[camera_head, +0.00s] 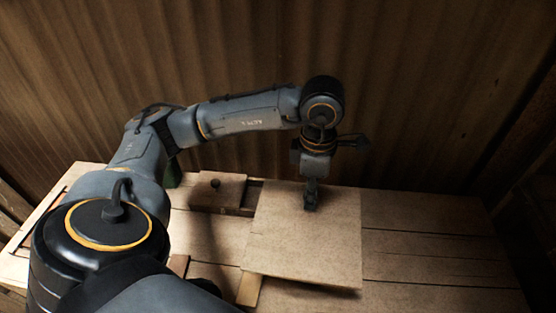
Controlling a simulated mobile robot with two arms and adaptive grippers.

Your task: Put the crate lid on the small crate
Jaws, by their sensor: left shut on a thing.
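A flat, square, light-wood board, which looks like the crate lid (300,245), is in the middle of the head view. My left gripper (311,196) points down at the far part of this board and is shut on it; the exact grip point is hard to make out. The board appears raised and slightly tilted, with a dark shadow along its near edge. The small crate cannot be clearly made out; the board may hide it. Light wooden strips (249,289) show near the board's lower left corner. My right gripper is not in view.
A flat wooden piece with a dark knob (215,184) lies left of the board, towards the back of the plank table (430,242). The table's right side is clear. A corrugated wall (420,90) stands close behind the table.

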